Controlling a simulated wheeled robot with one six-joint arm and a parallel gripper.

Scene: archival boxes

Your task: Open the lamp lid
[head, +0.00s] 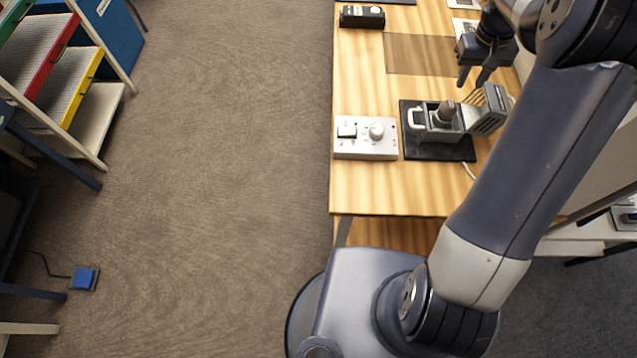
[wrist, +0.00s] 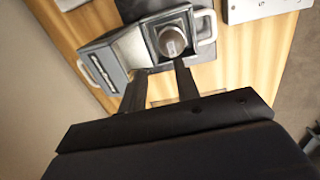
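The lamp housing (head: 430,132) is a grey box with a pale handle on a black base plate. Its ribbed grey lid (head: 488,112) stands swung open to the right, and a rounded bulb (head: 446,110) shows in the box. In the wrist view the bulb (wrist: 172,40) sits in the housing (wrist: 201,24), with the slotted lid (wrist: 102,66) folded out to the left. My gripper (head: 474,80) is above and behind the lamp, its fingers apart with nothing between them. In the wrist view the fingertips (wrist: 160,70) overlap the lamp's near edge; contact is unclear.
A silver control box (head: 365,150) with a switch and knob sits left of the lamp. A black device (head: 362,17) and a brown translucent mat (head: 418,54) lie farther back on the wooden table (head: 362,85). Open carpet lies left; a shelf with coloured trays (head: 62,85) stands beyond.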

